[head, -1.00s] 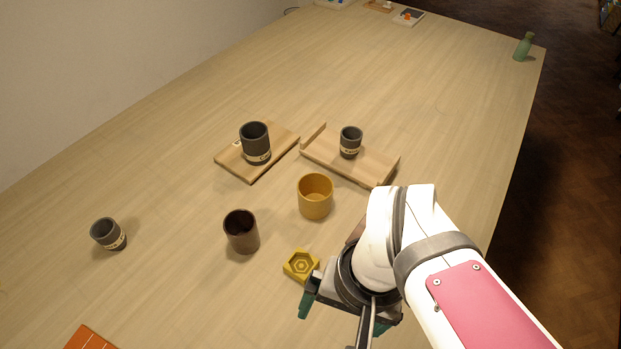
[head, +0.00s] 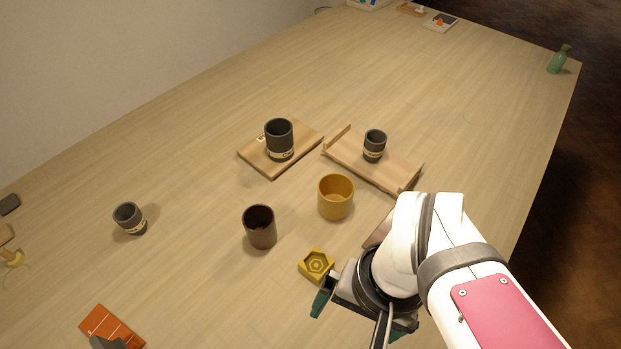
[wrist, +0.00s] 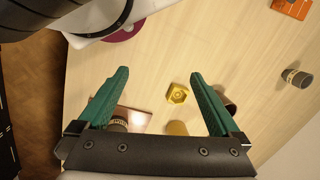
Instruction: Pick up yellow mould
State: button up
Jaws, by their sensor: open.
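The yellow mould (head: 316,264) is a small block with a hexagonal hollow, lying on the table just left of my gripper (head: 362,316) in the head view. In the wrist view the mould (wrist: 177,93) lies on the table beyond my gripper (wrist: 160,82), between the lines of its two green fingers and nearer the right one. The fingers are wide apart with nothing between them. They do not touch the mould. In the head view one finger shows clearly, and the arm covers part of the other.
A brown cup (head: 260,227) and a yellow cup (head: 335,197) stand close behind the mould. Dark cups stand on a wooden board (head: 254,156) and a wooden tray (head: 399,172). A grey cup (head: 130,218) is at left, an orange tile (head: 110,325) at front left. Table between is clear.

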jog(key=n+t+h, duration=0.9)
jog(key=n+h, duration=0.1)
jog(key=n, duration=2.3)
send_near(324, 257)
jog(key=x, duration=0.5)
jog(key=shift+w+f, duration=0.25)
jog(key=shift+f, duration=0.15)
jog(key=c, duration=1.3)
jog(key=shift+r, duration=0.1)
jog(key=shift+c, duration=0.2)
